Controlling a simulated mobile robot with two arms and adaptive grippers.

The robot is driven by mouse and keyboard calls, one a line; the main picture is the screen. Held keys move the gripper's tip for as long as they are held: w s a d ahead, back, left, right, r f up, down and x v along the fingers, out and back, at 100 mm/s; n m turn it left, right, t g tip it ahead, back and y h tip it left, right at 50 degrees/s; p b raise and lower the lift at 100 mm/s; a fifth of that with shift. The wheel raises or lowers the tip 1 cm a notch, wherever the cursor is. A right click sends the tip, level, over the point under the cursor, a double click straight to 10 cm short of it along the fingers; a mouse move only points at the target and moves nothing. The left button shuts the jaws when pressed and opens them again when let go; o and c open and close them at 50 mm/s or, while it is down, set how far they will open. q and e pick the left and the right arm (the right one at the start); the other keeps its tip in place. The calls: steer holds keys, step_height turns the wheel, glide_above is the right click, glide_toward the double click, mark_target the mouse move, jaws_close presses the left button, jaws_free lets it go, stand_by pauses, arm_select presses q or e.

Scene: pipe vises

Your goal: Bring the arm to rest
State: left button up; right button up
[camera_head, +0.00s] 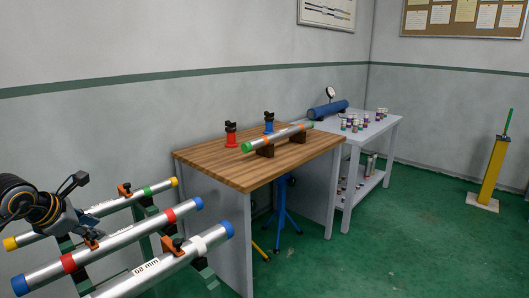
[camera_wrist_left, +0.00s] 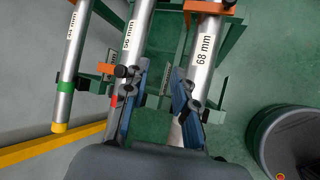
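My left gripper (camera_head: 90,238) is over the pipe rack at the lower left in the head view. In the wrist view its two fingers (camera_wrist_left: 154,88) are spread with green floor visible between them, so it is open and empty. The left finger overlaps the 56 mm pipe (camera_wrist_left: 136,30) and the right finger overlaps the 68 mm pipe (camera_wrist_left: 204,45); I cannot tell whether they touch. A thinner pipe (camera_wrist_left: 73,50) with a green band and yellow end lies farther left. My right gripper is not in view.
A wooden-topped workbench (camera_head: 215,164) holds a green-ended pipe (camera_head: 275,139) on supports and red and blue vises. A grey table (camera_head: 385,128) with a blue cylinder (camera_head: 328,109) and small cans stands behind. A yellow post (camera_head: 490,172) is far right.

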arm_select(q)
steer(key=s+d+r+n+t+h, duration=0.15)
steer(key=d+n+t+h, duration=0.25)
steer(key=d+h, duration=1.7)
steer(key=s+a+f+n+t+y, duration=0.1)
steer(key=s+f+n+y, duration=0.3)
steer(key=n+y, duration=0.55)
steer(key=s+f+n+t+y, duration=0.1)
steer(key=s+f+n+y, duration=0.1)
steer(key=f+n+y, duration=0.75)
steer(key=s+a+f+n+t+y, duration=0.15)
steer(key=n+y, duration=0.35)
steer(key=n, duration=0.9)
steer(key=s+d+f+n+g+h, duration=0.1)
steer(key=s+d+f+n+g, duration=0.2)
steer(key=s+f+g, duration=0.6)
steer(key=s+d+f+n+g+h, duration=0.1)
steer(key=s+d+f+n+g, duration=0.35)
steer(key=s, duration=0.95)
steer(key=s+a+f+m+p, duration=0.1)
steer(key=s+f+p, duration=0.1)
steer(key=f, duration=1.1)
steer(key=s+a+f+p, duration=0.1)
steer(key=f, duration=1.3)
steer(key=s+a+f+g+p, duration=0.1)
steer(key=s+a+f+p, duration=0.1)
steer(key=s+f, duration=1)
steer(key=s, duration=0.3)
steer(key=shift+s+a, duration=0.3)
steer(key=shift+a, duration=0.05)
